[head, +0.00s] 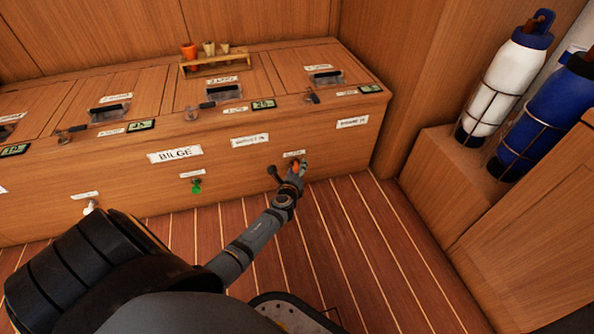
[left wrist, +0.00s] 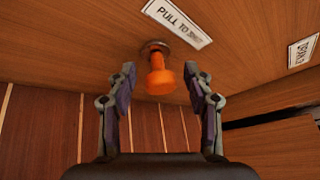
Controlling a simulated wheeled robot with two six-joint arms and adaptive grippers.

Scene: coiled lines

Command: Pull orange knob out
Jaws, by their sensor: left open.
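The orange knob (left wrist: 160,76) sticks out from a round metal base on the wooden front panel, under a label beginning "PULL TO" (left wrist: 178,20). In the head view the orange knob (head: 296,164) is small and partly hidden by my gripper. My left gripper (head: 290,173) is at the panel. In the left wrist view the fingers of my left gripper (left wrist: 159,68) are open, one on each side of the knob, with gaps between them and it. My right gripper is not in view.
A green knob (head: 196,187) and a white knob (head: 90,207) are farther left on the same panel. Above is a bench top with lidded hatches and a small rack (head: 214,58). White (head: 510,77) and blue (head: 550,112) bottles stand at right. The striped floor (head: 350,240) is clear.

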